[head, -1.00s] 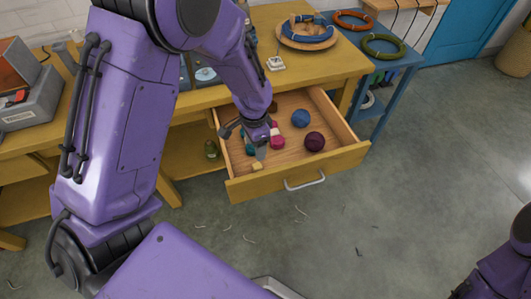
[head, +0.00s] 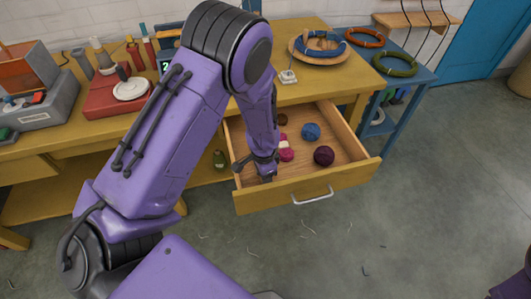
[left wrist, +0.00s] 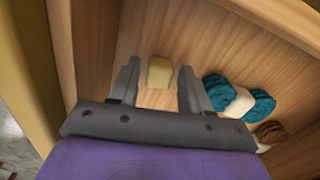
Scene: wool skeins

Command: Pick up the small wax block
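The small wax block (left wrist: 160,72) is pale yellow and lies on the drawer floor in the left wrist view. My left gripper (left wrist: 156,80) is open, with one finger on each side of the block and a visible gap to each. In the head view my left gripper (head: 266,172) reaches down into the open drawer (head: 310,190), near its front left corner, and hides the block there. My right gripper is not in view.
In the drawer lie a blue ball (head: 311,131), a dark purple ball (head: 324,155), a pink skein (head: 286,155) with a pale band and a brown one. A teal skein (left wrist: 262,103) with a cream band lies right of my left gripper.

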